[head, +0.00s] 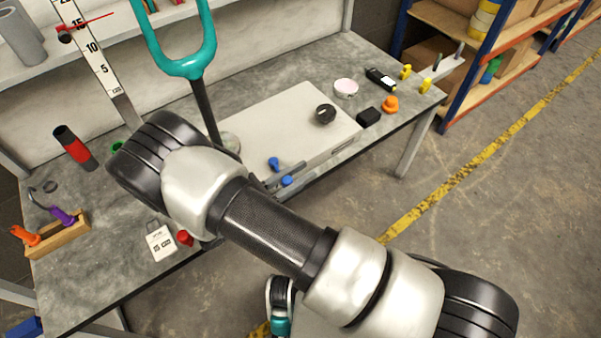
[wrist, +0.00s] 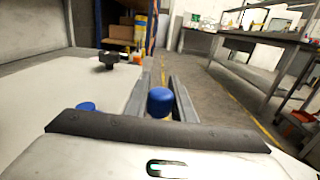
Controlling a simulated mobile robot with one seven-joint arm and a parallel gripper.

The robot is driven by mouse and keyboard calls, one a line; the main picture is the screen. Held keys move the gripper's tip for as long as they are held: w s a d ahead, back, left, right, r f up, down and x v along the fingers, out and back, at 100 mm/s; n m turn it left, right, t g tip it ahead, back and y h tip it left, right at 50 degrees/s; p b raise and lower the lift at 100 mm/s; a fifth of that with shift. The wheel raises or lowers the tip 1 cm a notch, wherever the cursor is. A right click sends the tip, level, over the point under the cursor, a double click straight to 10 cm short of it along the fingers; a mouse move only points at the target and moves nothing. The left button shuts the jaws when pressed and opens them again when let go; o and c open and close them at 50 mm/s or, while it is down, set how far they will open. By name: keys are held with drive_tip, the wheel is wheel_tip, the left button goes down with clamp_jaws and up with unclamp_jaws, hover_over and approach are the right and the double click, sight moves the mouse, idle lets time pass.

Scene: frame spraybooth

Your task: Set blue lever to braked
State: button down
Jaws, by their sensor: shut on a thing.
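Two blue-topped parts show at the front edge of a white panel (head: 285,110) on the workbench. The blue lever (wrist: 160,103) has a rounded blue knob on a pale stem and sits between my fingers in the wrist view. In the head view its blue knob (head: 287,181) shows just by my fingers. My gripper (wrist: 155,108) is shut on it; my gripper also shows in the head view (head: 284,176), partly hidden by my arm. The other blue knob (head: 273,164) is outside the jaws, left of them in the wrist view (wrist: 86,106). No braked marking is readable.
A black knob (head: 325,114) stands on the panel. Floor right of the bench is clear.

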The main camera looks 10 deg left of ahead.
drive_tip(key=c, duration=1.5)
unclamp_jaws()
wheel_tip(320, 180, up, 10)
drive_tip(key=p, duration=0.3)
